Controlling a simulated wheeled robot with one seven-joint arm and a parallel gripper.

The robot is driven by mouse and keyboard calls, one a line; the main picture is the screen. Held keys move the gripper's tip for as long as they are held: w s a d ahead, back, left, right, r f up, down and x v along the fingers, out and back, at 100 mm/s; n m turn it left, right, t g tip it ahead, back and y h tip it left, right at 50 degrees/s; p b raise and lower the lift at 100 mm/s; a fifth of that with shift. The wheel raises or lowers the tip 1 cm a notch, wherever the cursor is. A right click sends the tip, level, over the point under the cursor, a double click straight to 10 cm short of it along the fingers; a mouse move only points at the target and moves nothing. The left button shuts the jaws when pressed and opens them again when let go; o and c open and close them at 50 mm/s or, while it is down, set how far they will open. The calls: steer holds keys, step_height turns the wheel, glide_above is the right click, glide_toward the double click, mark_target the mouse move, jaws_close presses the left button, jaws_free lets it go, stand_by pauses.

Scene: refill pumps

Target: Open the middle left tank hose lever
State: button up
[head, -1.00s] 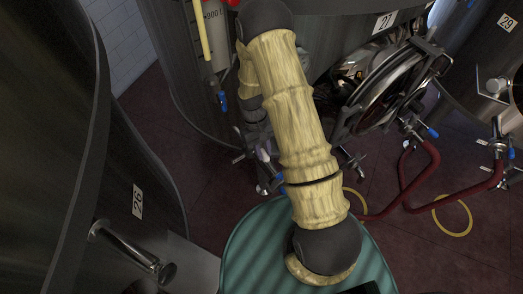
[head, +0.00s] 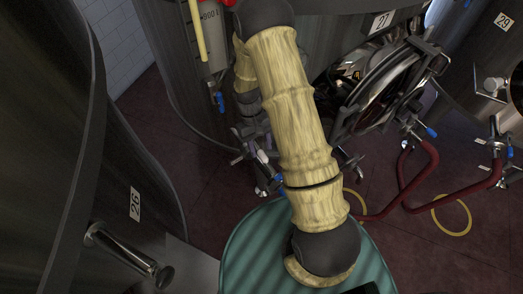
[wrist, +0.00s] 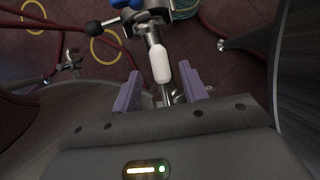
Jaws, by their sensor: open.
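A metal valve with a white rounded lever handle (wrist: 161,69) is in the wrist view. My gripper (wrist: 160,85) has its two purple fingers apart, one on each side of the handle's near end. Whether they touch it cannot be told. A blue handle (wrist: 124,3) shows at the top edge, beyond the white one. In the head view, the white lever (head: 263,157) is small, low in front of tank 27 (head: 338,25), beside my arm. My gripper (head: 246,150) is there too, partly hidden by the arm.
Tank 26 (head: 70,170) stands close on the left, with a metal spout (head: 125,255). Tank 27's round hatch (head: 385,85) is right of my arm. Red hoses (head: 425,165) and yellow rings (head: 452,215) lie at right. The dark red floor between the tanks is partly clear.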

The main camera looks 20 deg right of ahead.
mark_target(258, 147)
steer(key=v, duration=0.5)
steer(key=shift+b, duration=0.35)
steer(key=shift+r, duration=0.5)
steer(key=s+d+r+m+t+y, duration=0.1)
steer(key=s+r+m+t, duration=0.1)
steer(key=s+r+t, duration=0.4)
steer(key=s+r, duration=0.5)
steer(key=r, duration=0.4)
steer(key=shift+m+t, duration=0.3)
steer(key=shift+t, duration=0.1)
steer(key=shift+r, duration=0.15)
